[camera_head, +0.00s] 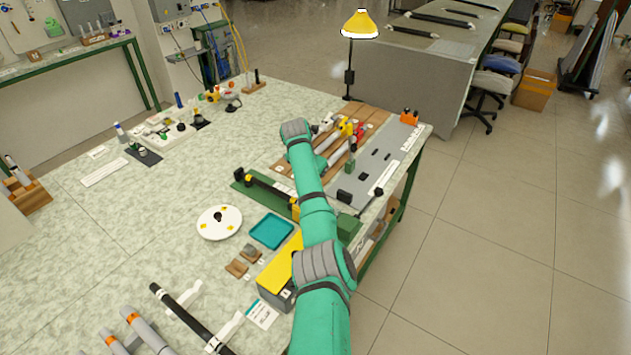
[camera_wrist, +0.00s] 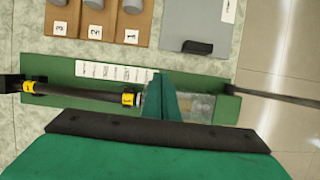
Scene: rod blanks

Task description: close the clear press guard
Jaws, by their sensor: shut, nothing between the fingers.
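The green press base (camera_wrist: 60,70) runs across the wrist view, with a dark rod (camera_wrist: 75,92) with yellow bands lying along it. A see-through patch at its right part looks like the clear guard (camera_wrist: 198,106); whether it stands open or shut I cannot tell. My gripper (camera_wrist: 160,98) is shut and empty, over the base at the rod's right end, beside the clear patch. Contact is not clear. In the head view the press (camera_head: 263,192) shows left of my arm, which covers its middle and hides my gripper and the guard.
A wooden rack (camera_wrist: 100,20) with numbered places and a grey board (camera_wrist: 195,20) lie beyond the press. A dark bar (camera_wrist: 275,100) sticks out to the right. A white disc (camera_head: 219,223), teal tray (camera_head: 271,231) and yellow-topped box (camera_head: 280,265) stand nearer. The bench's left middle is fairly clear.

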